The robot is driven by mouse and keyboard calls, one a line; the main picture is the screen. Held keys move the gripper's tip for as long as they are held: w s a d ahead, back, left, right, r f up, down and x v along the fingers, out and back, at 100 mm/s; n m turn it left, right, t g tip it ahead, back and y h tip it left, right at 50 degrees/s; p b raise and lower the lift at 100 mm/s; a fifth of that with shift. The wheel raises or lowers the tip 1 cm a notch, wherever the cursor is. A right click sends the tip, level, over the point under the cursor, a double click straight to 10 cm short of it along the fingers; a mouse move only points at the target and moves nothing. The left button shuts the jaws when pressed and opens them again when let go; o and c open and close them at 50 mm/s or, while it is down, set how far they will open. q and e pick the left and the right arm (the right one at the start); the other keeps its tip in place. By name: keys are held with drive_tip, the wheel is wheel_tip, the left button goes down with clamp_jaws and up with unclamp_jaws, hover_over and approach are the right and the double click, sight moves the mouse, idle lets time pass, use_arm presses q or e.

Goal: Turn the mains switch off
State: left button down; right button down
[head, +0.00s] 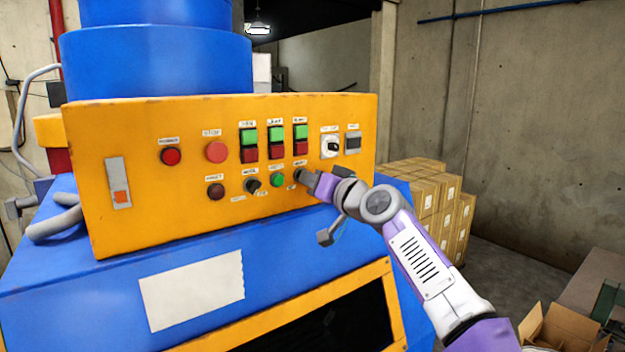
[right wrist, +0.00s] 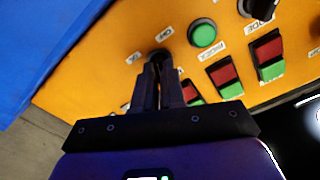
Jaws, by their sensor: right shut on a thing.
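The mains switch is a small dark rotary knob (head: 299,174) at the lower right of the orange control panel (head: 140,140). In the right wrist view its dark knob (right wrist: 158,54) shows just beyond my fingertips, between small ON and OFF labels. My right gripper (head: 308,178) reaches in from the right and is shut on the knob. In the right wrist view the fingers (right wrist: 158,72) are close together and cover much of the knob, so its exact turn angle cannot be told. My left gripper is not in view.
A green button (head: 277,180) and a mode knob (head: 252,186) sit left of the switch. Stacked cartons (head: 428,200) stand right behind the machine; an open box (head: 560,330) lies lower right.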

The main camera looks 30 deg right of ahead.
drive_tip(key=shift+m, duration=1.5)
drive_tip(key=c, duration=1.2)
unclamp_jaws()
drive_tip(key=shift+s, duration=0.1)
drive_tip(key=s, duration=0.2)
drive_tip(key=s+b, duration=0.1)
drive_tip(key=s, duration=0.2)
drive_tip(key=s+b, duration=0.1)
drive_tip(key=s, duration=0.1)
drive_tip(key=shift+s+d, duration=0.25)
drive_tip(key=shift+d, duration=0.1)
